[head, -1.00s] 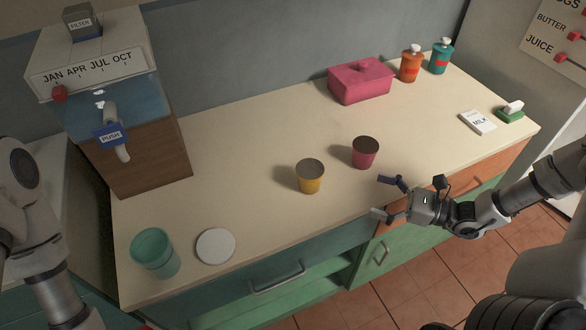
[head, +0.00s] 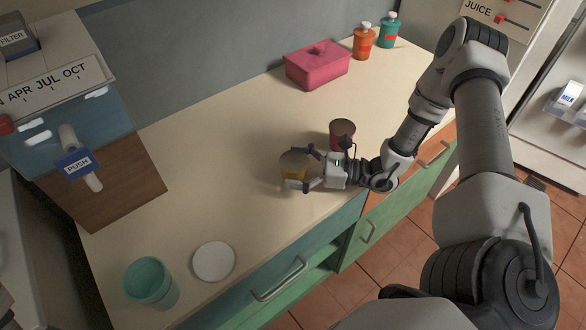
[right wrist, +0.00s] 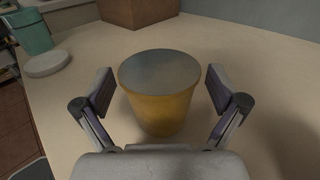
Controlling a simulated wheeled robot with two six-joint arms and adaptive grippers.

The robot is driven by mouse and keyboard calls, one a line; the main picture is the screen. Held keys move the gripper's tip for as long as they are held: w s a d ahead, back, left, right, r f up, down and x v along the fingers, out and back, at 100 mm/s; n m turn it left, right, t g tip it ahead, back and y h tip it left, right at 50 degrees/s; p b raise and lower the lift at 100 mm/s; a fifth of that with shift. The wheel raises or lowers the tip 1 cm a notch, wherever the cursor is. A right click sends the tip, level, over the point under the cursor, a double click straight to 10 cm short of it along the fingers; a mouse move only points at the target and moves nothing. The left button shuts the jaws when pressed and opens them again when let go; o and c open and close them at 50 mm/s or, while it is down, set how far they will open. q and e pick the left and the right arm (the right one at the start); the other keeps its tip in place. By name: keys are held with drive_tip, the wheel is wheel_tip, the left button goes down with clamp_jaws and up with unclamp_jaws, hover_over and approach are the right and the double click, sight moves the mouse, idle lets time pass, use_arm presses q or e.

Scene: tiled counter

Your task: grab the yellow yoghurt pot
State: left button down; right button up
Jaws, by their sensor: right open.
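The yellow yoghurt pot (head: 293,164) stands upright on the counter, with a greyish top. In the right wrist view the pot (right wrist: 160,98) sits between the two fingers of my right gripper (right wrist: 160,95), with a gap visible on each side. In the head view my right gripper (head: 303,169) reaches in from the right at the pot, and its fingers partly cover the pot's front and side. The right gripper is open. My left gripper is not in view.
A red pot (head: 342,134) stands close behind my right gripper. A teal cup (head: 150,284) and a white round lid (head: 214,261) are at the front left. A pink box (head: 317,66) and orange (head: 363,42) and teal (head: 388,31) bottles stand at the back.

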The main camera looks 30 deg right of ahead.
drive_tip(key=shift+d, duration=0.1)
drive_tip(key=c, duration=1.3)
drive_tip(key=shift+c, duration=0.2)
drive_tip(key=shift+r, duration=0.1)
